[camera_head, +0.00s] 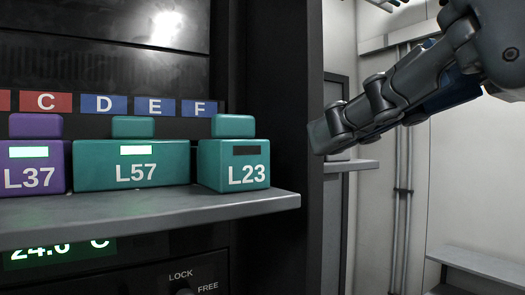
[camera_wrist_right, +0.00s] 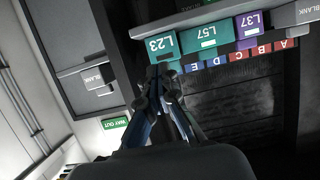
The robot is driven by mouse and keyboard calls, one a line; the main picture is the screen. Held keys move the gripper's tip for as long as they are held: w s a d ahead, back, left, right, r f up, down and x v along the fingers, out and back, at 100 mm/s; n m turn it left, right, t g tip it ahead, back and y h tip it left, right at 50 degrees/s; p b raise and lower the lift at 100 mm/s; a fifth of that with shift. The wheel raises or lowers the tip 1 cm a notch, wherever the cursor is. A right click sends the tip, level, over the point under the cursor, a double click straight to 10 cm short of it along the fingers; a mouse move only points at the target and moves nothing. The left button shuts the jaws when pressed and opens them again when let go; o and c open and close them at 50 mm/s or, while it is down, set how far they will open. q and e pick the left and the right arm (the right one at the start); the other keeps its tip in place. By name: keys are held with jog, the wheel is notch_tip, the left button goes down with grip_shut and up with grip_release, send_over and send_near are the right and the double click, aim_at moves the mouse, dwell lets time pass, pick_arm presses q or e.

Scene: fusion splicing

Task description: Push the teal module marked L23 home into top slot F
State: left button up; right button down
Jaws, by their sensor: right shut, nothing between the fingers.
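The teal module L23 (camera_head: 210,165) sits on the grey shelf below the blue label F (camera_head: 200,108), at the right end of the row. Its small window is dark. I cannot tell exactly how far its front stands out. It also shows upside down in the wrist view (camera_wrist_right: 160,45). My right gripper (camera_head: 320,137) is shut and empty, to the right of L23 and apart from it in the head view. In the wrist view its fingertips (camera_wrist_right: 164,76) appear just below L23. My left gripper is not in view.
The wide teal module L57 (camera_head: 132,165) and the purple module L37 (camera_head: 35,170) stand left of L23 with lit windows. The shelf edge (camera_head: 150,221) juts out below them. A dark cabinet post (camera_head: 285,90) rises right of L23. Space before the modules is clear.

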jog(key=w+a, duration=0.1)
jog(key=b, duration=0.1)
send_near(248, 166)
jog(key=shift+f+x, duration=0.4)
jog(key=shift+x, duration=1.35)
jog(key=shift+w+a+p, duration=0.55)
jog(key=shift+w+a, duration=0.5)
jog(key=shift+w, duration=0.4)
jog(key=shift+w+a+p, duration=0.6)
jog(key=shift+w+a, duration=0.45)
jog(key=shift+w, duration=0.4)
jog(key=shift+w+a+p, duration=0.55)
jog(key=shift+w+a, duration=0.55)
jog(key=shift+w, duration=0.35)
jog(key=shift+s+d+f+b, duration=0.1)
jog(key=shift+s+d+b, duration=0.25)
jog(key=shift+s, duration=0.1)
jog(key=shift+s+d+b, duration=0.25)
jog(key=shift+s+d, duration=0.45)
jog(key=shift+s, duration=0.25)
jog(key=shift+s+d+b, duration=0.2)
jog(key=shift+s+d, duration=0.5)
jog(key=shift+s, duration=0.3)
jog(key=shift+s+d+b, duration=0.25)
jog(key=shift+s+d, duration=0.45)
jog(key=shift+s, duration=0.25)
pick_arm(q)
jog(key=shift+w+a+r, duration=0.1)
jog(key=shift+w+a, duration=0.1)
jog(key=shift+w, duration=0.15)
